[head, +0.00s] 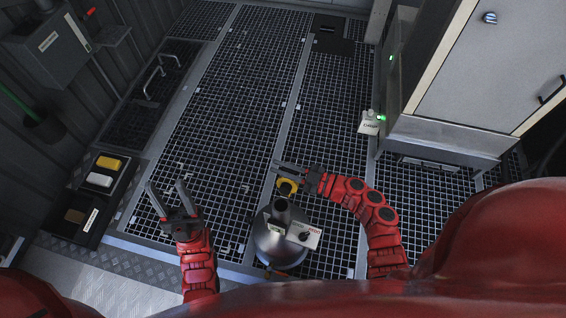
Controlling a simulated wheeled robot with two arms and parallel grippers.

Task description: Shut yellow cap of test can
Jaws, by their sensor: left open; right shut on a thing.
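The test can (277,246) is a grey metal can with a dark neck on top, standing on the grated floor in front of me. A white tag with red and dark lettering is on its right side. The yellow cap (288,187) shows at the far side of the neck, standing away from the mouth. My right gripper (290,169) is at the cap and shut on it, its fingers pointing left. The fingers partly hide the cap's far edge. My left gripper (166,196) is open and empty, to the left of the can, apart from it.
A tray (92,228) with yellow, white and brown blocks lies at the left. A grey cabinet (490,75) stands at the right, with a small white labelled box (370,124) near its left side. The grated floor (225,100) beyond the can is clear.

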